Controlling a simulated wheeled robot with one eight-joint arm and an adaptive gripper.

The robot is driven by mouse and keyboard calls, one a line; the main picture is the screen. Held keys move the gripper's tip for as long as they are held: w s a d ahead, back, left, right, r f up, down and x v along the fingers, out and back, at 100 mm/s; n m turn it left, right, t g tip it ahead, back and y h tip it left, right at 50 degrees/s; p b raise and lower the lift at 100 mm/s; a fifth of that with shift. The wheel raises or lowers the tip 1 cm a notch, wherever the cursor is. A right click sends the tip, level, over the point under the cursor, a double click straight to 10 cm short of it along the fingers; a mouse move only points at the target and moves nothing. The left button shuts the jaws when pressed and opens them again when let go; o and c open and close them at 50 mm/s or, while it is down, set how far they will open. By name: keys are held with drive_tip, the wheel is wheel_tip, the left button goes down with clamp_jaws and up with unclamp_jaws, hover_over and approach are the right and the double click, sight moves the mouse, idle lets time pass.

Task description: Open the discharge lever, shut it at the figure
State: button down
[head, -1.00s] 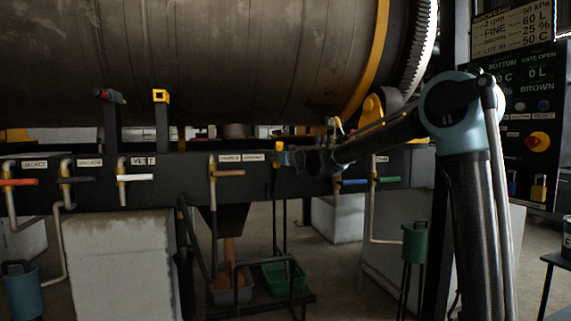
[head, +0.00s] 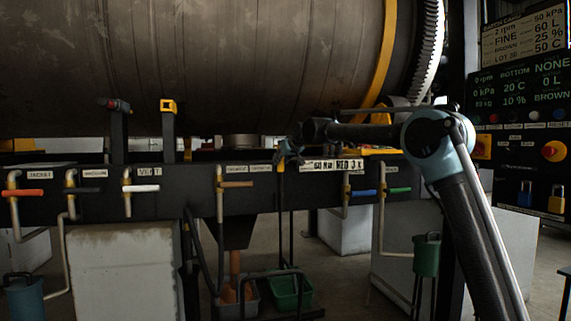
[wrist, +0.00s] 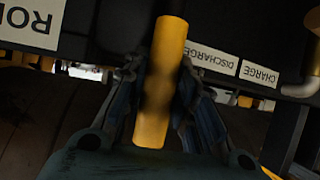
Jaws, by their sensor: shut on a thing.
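My gripper (head: 286,154) is at the dark manifold beam, at the right end of the charge and discharge labels. In the wrist view the gripper (wrist: 157,95) is shut on a yellow bar-shaped handle, the discharge lever (wrist: 170,45), which passes between both fingers. The discharge label (wrist: 214,60) shows upside down beside it. In the head view only a small yellow part of the lever (head: 280,166) shows under the gripper; its full angle is hidden. The display panel (head: 520,83) shows NONE at its upper right, with 20 C, 0 L and what looks like 10 %.
A placard (head: 522,38) above the display lists 50 kPa, 60 L, 25 % and 50 C. A tan-handled valve (head: 236,184) is left of my gripper; blue (head: 364,193) and green (head: 398,190) handles are right. The large drum (head: 200,70) hangs above. A green bin (head: 290,290) stands below.

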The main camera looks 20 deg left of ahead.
drive_tip(key=shift+w+r, duration=0.1)
drive_tip(key=shift+w, duration=0.5)
drive_tip(key=shift+a, duration=0.15)
drive_tip(key=c, duration=1.3)
unclamp_jaws()
drive_tip(key=shift+w, duration=0.1)
drive_tip(key=shift+s, duration=0.2)
drive_tip(key=shift+s, duration=0.1)
drive_tip(key=v, duration=1.1)
drive_tip(key=shift+d+r, duration=0.2)
drive_tip(key=shift+r, duration=0.15)
